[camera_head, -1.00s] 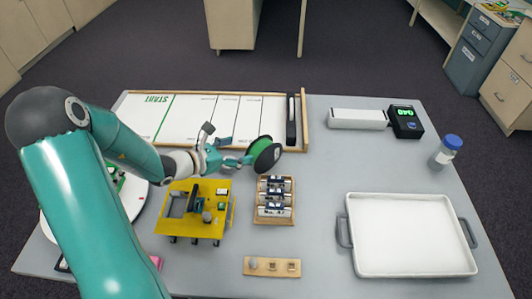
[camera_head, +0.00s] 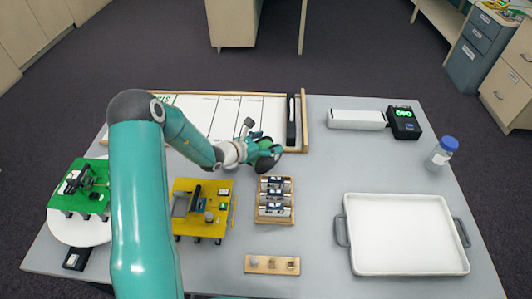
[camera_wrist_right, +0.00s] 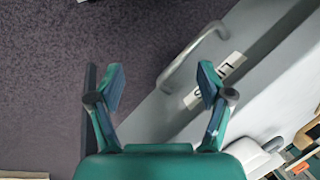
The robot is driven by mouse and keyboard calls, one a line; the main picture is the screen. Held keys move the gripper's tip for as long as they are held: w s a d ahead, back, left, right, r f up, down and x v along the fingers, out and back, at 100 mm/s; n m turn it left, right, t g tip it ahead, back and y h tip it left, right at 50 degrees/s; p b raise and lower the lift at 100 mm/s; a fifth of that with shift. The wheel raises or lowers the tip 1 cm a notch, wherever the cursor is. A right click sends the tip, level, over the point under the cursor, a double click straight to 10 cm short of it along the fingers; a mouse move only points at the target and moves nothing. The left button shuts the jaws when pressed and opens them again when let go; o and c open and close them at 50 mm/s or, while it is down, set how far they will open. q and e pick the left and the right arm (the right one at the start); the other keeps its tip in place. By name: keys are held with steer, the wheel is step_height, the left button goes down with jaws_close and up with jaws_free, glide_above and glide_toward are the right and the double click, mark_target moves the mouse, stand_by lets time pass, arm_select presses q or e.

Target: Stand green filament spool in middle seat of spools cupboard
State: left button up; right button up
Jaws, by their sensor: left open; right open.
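My right gripper (camera_wrist_right: 163,84) is open and empty in the right wrist view. Beyond its fingers are a grey panel with a pale bar handle (camera_wrist_right: 190,58) and a white label (camera_wrist_right: 230,67). I cannot tell whether this is the spools cupboard, and its middle seat is not in view.
On the table are a yellow cart (camera_head: 202,212), a green cart (camera_head: 80,187), a wooden rack (camera_head: 274,220), a wooden strip (camera_head: 272,264) and a white tray (camera_head: 405,268). A blue-capped jar (camera_head: 442,153) stands right. The table between rack and tray is clear.

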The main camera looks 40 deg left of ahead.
arm_select(q)
steer(key=shift+w+d+f, duration=0.15)
steer(key=shift+w+f, duration=0.1)
steer(key=shift+w, duration=0.25)
steer(key=c, duration=1.5)
steer(key=shift+r, duration=0.1)
